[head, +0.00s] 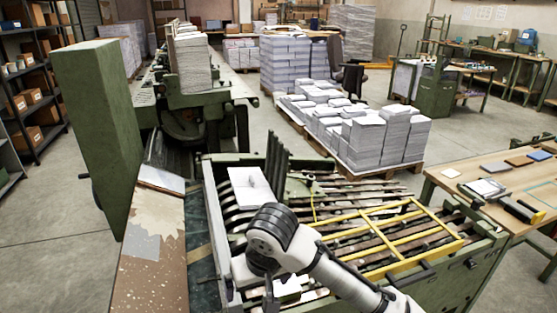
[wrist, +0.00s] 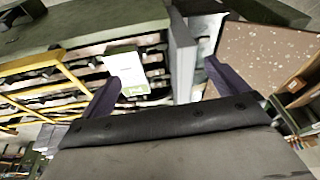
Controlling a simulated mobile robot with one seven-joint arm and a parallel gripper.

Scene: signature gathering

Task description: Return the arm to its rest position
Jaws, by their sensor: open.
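My arm (head: 325,262) reaches in from the bottom right of the head view, over the slatted bed of the green gathering machine. Its wrist bends down, and my gripper (wrist: 161,72) is mostly hidden behind it in the head view. In the wrist view its two dark fingers are spread apart with nothing held between them. A white sheet with a green patch (wrist: 127,72) lies on the slats beyond the left finger. The speckled brown board (wrist: 262,52) is beyond the right finger.
A white sheet (head: 250,187) lies at the bed's back left. A yellow frame (head: 405,238) crosses the bed's right side. A tall green cabinet (head: 97,125) stands at left. A wooden table (head: 465,190) with small items is at right. Paper stacks (head: 378,140) stand behind.

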